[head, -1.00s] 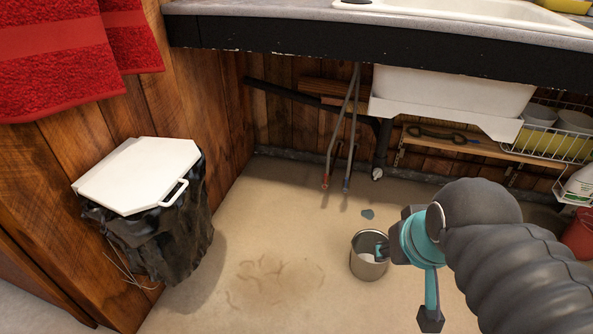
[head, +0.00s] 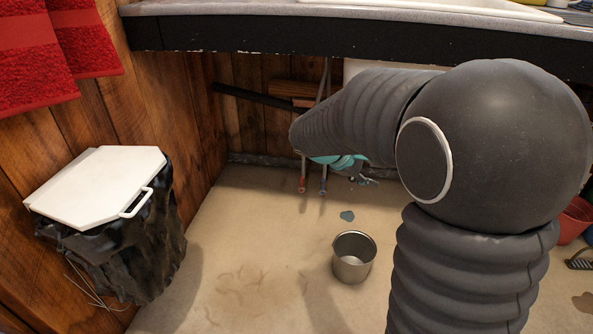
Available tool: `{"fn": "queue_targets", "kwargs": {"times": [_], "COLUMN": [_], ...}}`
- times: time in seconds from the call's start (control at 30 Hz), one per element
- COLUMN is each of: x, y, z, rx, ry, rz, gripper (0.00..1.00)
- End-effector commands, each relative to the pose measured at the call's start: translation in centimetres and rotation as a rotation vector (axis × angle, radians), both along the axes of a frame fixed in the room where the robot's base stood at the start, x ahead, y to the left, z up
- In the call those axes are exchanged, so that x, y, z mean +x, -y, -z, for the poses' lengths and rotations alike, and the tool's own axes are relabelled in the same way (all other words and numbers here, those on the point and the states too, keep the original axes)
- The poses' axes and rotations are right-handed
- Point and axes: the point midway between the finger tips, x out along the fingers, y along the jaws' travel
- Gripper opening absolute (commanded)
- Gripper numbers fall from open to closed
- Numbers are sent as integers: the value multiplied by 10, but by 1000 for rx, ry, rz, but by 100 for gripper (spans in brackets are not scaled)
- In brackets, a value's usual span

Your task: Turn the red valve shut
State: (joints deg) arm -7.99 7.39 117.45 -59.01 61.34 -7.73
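Two thin pipes hang down under the sink counter. The left one ends in a small red valve (head: 302,187) close to the floor, and the right one ends in a small blue-grey fitting (head: 323,190). My gripper (head: 362,180) is under the counter, to the right of both pipe ends. Only some teal parts and small finger pieces show below my dark arm. My arm hides most of the gripper and the middle of the pipes. I cannot tell whether the fingers are open, and I see no contact with the red valve.
A metal bucket (head: 353,258) stands on the floor below the gripper, near a small puddle (head: 347,216). A bin with a white lid (head: 95,186) and black bag stands at the left wall. The counter edge (head: 240,38) runs above my arm.

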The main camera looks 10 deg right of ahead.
Motion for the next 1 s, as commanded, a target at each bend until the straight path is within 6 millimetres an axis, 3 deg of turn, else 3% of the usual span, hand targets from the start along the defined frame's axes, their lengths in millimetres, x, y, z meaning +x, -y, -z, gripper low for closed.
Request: {"fn": "queue_targets", "kwargs": {"times": [0.03, 0.33, 0.6, 0.8, 1.0], "x": [19, 127, 212, 259, 282], "y": [0, -16, -59, -105, -147], "z": [15, 80, 164, 244, 312], "rx": [-58, -404, -703, -915, -1075], "ry": [-35, -183, -285, -335, -354], "rz": [-40, -299, -557, -759, -921], "gripper": [39, 39, 39, 39, 39]}}
